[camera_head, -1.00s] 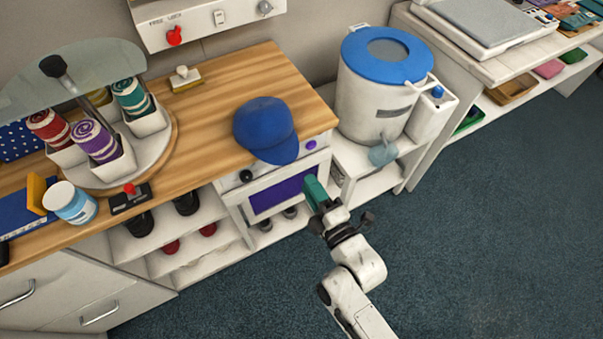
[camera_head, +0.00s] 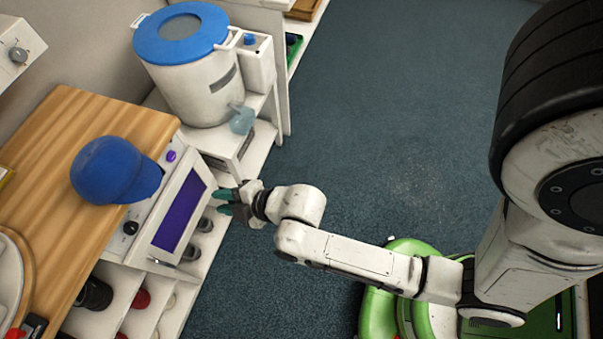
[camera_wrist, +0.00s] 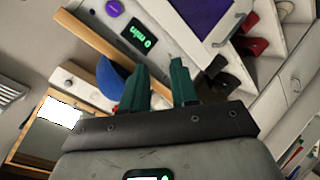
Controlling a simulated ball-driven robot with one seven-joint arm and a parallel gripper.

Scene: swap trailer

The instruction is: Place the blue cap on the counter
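The blue cap (camera_head: 112,170) lies on the wooden counter (camera_head: 75,235), brim toward the front edge and overhanging the white oven's front panel. In the wrist view, part of the cap (camera_wrist: 109,80) shows left of the fingers, partly hidden behind one. My gripper (camera_head: 223,202) is in front of the oven, to the right of the cap and clear of it. Its two green fingers are apart in the wrist view (camera_wrist: 160,82), with nothing between them.
The white oven (camera_head: 178,205) with a purple window stands at the counter's front. A white drum with a blue lid (camera_head: 182,34) is behind it. Shelves (camera_head: 110,305) sit beneath the counter. Blue-green floor (camera_head: 390,130) is open to the right.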

